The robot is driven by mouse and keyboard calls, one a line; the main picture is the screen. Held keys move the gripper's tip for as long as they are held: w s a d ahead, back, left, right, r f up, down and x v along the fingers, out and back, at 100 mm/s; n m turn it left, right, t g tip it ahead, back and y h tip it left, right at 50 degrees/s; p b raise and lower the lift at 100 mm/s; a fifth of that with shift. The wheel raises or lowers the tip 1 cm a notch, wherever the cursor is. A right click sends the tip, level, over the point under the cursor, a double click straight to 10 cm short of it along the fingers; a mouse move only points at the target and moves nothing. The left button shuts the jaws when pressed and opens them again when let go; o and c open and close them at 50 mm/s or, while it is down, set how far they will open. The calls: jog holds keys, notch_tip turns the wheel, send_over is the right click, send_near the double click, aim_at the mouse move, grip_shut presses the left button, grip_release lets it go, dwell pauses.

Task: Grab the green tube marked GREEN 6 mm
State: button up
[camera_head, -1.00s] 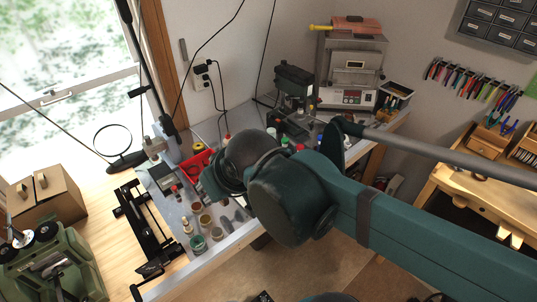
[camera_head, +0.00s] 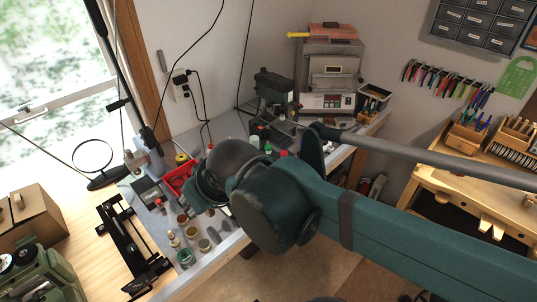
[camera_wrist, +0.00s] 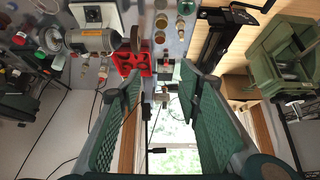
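I cannot read a GREEN 6 mm label anywhere, so I cannot tell which green item is the tube. In the head view, a small green-capped container (camera_head: 268,147) stands at the back of the metal bench (camera_head: 216,262), and a green jar (camera_head: 185,258) stands near its front edge. The wrist view shows a small green-topped item (camera_wrist: 40,55) at the left. My gripper (camera_wrist: 158,80) is open in the wrist view, its two green-padded fingers wide apart with nothing gripped between them. In the head view my arm hides the gripper and part of the bench.
A red tray (camera_head: 181,178) and a motor-like tool (camera_wrist: 90,40) are on the bench. A furnace (camera_head: 332,78) stands at its back. A black rail stand (camera_head: 130,240) is at the left. A wooden workbench (camera_head: 455,185) is at the right. Cables hang along the wall.

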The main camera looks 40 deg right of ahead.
jog(key=w+d+m+g+h, duration=0.1)
jog(key=w+d+m, duration=0.2)
jog(key=w+d, duration=0.65)
jog(key=m+g+h+p, duration=0.1)
jog(key=m+g+h, duration=0.25)
jog(key=m, duration=0.45)
send_near(268, 148)
jog(key=shift+y, duration=0.35)
jog(key=x, duration=0.5)
jog(key=shift+w+d+f, duration=0.1)
jog(key=shift+w+f, duration=0.05)
jog(key=shift+f, duration=0.1)
jog(key=shift+d+f, duration=0.25)
jog(key=shift+f, duration=0.05)
